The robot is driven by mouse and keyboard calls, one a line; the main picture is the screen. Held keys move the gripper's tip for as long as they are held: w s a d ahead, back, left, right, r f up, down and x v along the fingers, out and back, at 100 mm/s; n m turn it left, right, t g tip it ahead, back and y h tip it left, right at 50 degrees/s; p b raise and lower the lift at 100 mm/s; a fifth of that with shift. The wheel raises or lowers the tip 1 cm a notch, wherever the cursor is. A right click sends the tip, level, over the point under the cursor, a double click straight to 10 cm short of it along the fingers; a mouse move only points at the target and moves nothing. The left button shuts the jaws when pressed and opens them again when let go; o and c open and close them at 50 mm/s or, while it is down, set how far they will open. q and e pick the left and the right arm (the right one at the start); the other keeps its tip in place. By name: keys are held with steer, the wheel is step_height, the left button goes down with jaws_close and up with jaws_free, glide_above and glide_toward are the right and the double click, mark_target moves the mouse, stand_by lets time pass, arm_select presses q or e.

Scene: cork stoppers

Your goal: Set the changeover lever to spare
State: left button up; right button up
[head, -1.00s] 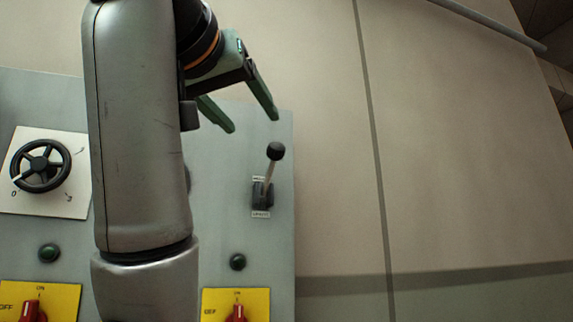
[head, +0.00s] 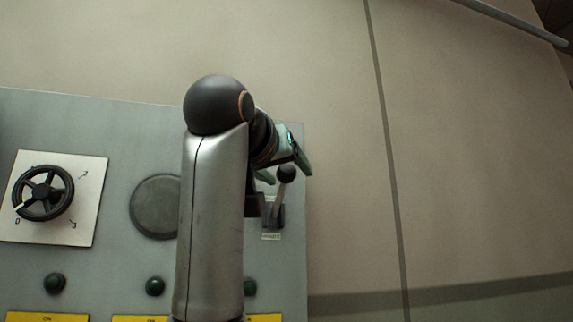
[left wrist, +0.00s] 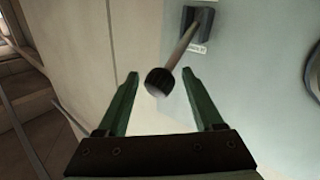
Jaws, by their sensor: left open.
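The changeover lever (head: 279,194) has a black ball knob on a thin metal stem, rising from a dark slotted base on the grey panel. In the head view it points up, with a small label below its base, too small to read. In the left wrist view the knob (left wrist: 160,82) lies between the fingertips, with the stem running up to the base. My left gripper (head: 287,171) is open, its green fingers on either side of the knob. I cannot tell whether either finger touches it. My right gripper is not in view.
On the panel (head: 110,130) are a black handwheel (head: 43,193) on a white plate, a round dark disc (head: 156,206) partly behind my arm, and several green buttons. Yellow plates (head: 47,317) line the bottom edge. The beige wall to the right is bare.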

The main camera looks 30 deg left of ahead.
arm_select(q)
steer(key=shift+w, duration=0.25)
jaws_close()
stand_by(0.5)
stand_by(0.9)
